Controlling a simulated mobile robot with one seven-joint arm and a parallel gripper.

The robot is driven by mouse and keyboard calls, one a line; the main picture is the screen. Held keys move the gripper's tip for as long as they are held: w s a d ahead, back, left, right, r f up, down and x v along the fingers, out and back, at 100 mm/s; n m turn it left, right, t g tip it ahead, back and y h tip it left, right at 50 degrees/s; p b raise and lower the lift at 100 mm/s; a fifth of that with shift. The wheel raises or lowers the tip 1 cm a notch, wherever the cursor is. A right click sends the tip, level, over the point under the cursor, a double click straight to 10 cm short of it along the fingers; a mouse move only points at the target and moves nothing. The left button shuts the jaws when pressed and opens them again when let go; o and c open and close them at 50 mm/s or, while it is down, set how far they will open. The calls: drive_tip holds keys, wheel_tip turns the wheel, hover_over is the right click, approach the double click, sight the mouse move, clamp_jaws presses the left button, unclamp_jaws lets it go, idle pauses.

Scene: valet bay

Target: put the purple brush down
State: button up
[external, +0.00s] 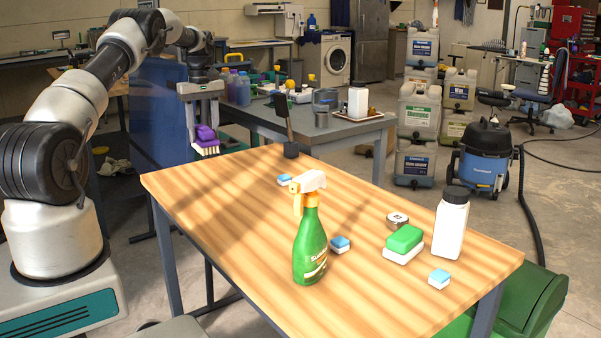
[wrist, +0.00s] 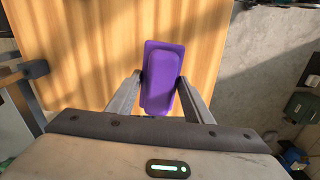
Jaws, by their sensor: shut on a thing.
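The purple brush (external: 205,138) has a purple body and pale bristles that point down. My gripper (external: 201,122) is shut on it and holds it in the air at the far left corner of the wooden table (external: 180,185). In the wrist view the brush (wrist: 163,75) sits between the two fingers (wrist: 158,92), with the wooden tabletop (wrist: 90,40) below and beyond it. Its bristles are hidden in the wrist view. I cannot tell from these views exactly how high above the table it is.
The table's left part is clear.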

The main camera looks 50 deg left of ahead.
drive_tip(key=s+a+n, duration=0.1)
drive_tip(key=s+a, duration=0.3)
drive_tip(key=f, duration=0.3)
drive_tip(key=f+b, duration=0.1)
drive_tip(key=f, duration=0.6)
drive_tip(key=shift+s+a, duration=0.1)
drive_tip(key=shift+a, duration=0.15)
drive_tip(key=shift+f, duration=0.1)
drive_tip(key=shift+f+b, duration=0.1)
drive_tip(key=shift+b, duration=0.2)
drive_tip(key=o, duration=1.1)
